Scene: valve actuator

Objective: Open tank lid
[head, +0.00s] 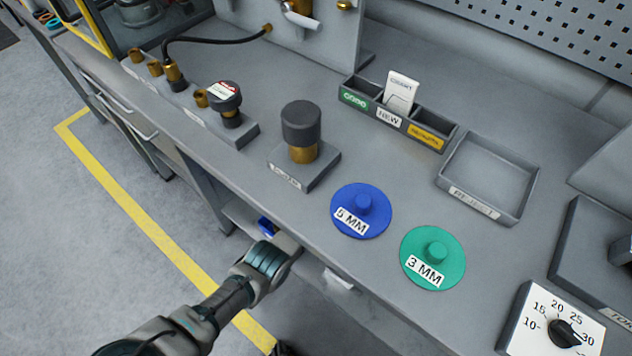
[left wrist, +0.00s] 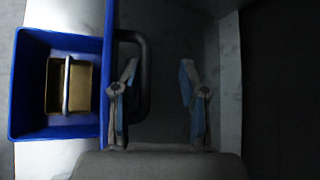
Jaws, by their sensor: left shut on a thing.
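My left gripper (head: 287,247) is low at the bench's front edge, beside a blue part (head: 266,226) below the bench top. In the left wrist view its two fingers (left wrist: 160,92) stand beside an open blue box (left wrist: 60,133) holding a brass-coloured piece (left wrist: 80,85). A black loop handle (left wrist: 147,72) stands at the box's right side, by the left finger. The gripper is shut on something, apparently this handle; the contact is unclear. I cannot identify a tank lid for sure. My right gripper is not in view.
On the bench (head: 240,165) stand a black-capped brass fitting (head: 301,124), a blue 5 MM disc (head: 375,215), a green 3 MM disc (head: 445,262), a labelled bin (head: 400,125), a reject tray (head: 528,190) and a dial (head: 563,333). A yellow-framed case (head: 92,27) stands top left.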

